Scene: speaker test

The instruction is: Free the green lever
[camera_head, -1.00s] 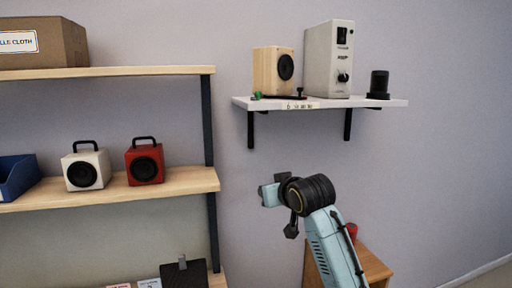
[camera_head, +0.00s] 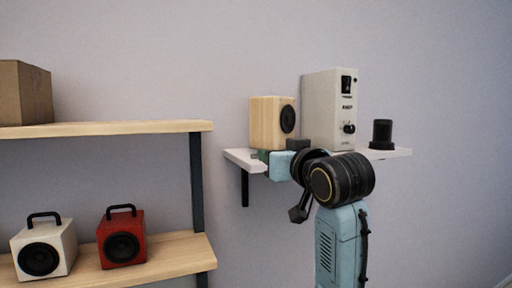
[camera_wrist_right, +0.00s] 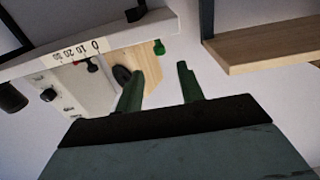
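A small green piece (camera_wrist_right: 159,47), which looks like the lever's end, shows in the right wrist view by the shelf edge, next to the wooden speaker (camera_wrist_right: 128,62). In the head view my right gripper (camera_head: 263,156) is at the shelf's front left, below the wooden speaker (camera_head: 270,122), and covers the lever area. In the right wrist view my right gripper (camera_wrist_right: 160,68) has its dark green fingers apart, with nothing between them. The green piece appears beyond the fingertips. My left gripper is out of view.
The white wall shelf (camera_head: 390,153) also holds a grey amplifier (camera_head: 328,110) and a black cylinder (camera_head: 382,134). Its front edge bears a number scale (camera_wrist_right: 75,52). Wooden shelving (camera_head: 110,129) at left holds a white speaker (camera_head: 42,247) and a red speaker (camera_head: 122,238).

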